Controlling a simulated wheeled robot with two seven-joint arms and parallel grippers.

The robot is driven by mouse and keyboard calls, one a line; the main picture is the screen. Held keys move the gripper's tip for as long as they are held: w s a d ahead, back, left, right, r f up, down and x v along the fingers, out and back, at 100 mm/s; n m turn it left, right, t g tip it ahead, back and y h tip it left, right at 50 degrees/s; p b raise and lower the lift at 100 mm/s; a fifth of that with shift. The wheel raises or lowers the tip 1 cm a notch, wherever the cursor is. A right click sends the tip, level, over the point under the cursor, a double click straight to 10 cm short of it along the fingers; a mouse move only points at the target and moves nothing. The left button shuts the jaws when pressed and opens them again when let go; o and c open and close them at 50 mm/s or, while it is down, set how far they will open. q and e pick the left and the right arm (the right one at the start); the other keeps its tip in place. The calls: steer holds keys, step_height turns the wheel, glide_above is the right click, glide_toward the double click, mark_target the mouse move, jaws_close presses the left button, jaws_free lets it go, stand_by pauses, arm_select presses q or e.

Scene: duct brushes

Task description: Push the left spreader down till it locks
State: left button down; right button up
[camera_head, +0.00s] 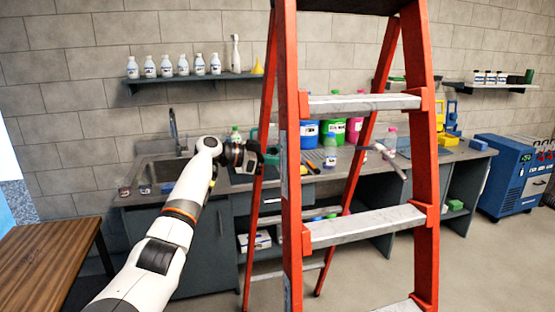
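A red stepladder (292,190) with grey metal steps stands open in front of me. My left arm reaches in from the left, and its dark gripper (262,158) is at the ladder's left side, at about the height between the two middle steps. The gripper overlaps the left rear rail (259,205) in the picture; whether it touches is unclear. The left spreader cannot be made out clearly there; the gripper and rails cover that spot. A pale bar (386,154) on the ladder's right side looks like the right spreader. The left fingers are too small and dark to read. My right gripper is out of view.
Behind the ladder is a grey workbench (225,187) with a sink (160,172) and colourful tubs. A shelf (190,79) of white bottles hangs above. A wooden table (45,255) is at the lower left, and a blue machine (505,180) stands at right.

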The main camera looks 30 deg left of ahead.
arm_select(q)
steer(key=shift+w+a+f+n, duration=0.1)
steer(key=shift+a+f+n, duration=0.05)
steer(key=shift+f+n, duration=0.45)
steer(key=shift+f, duration=0.1)
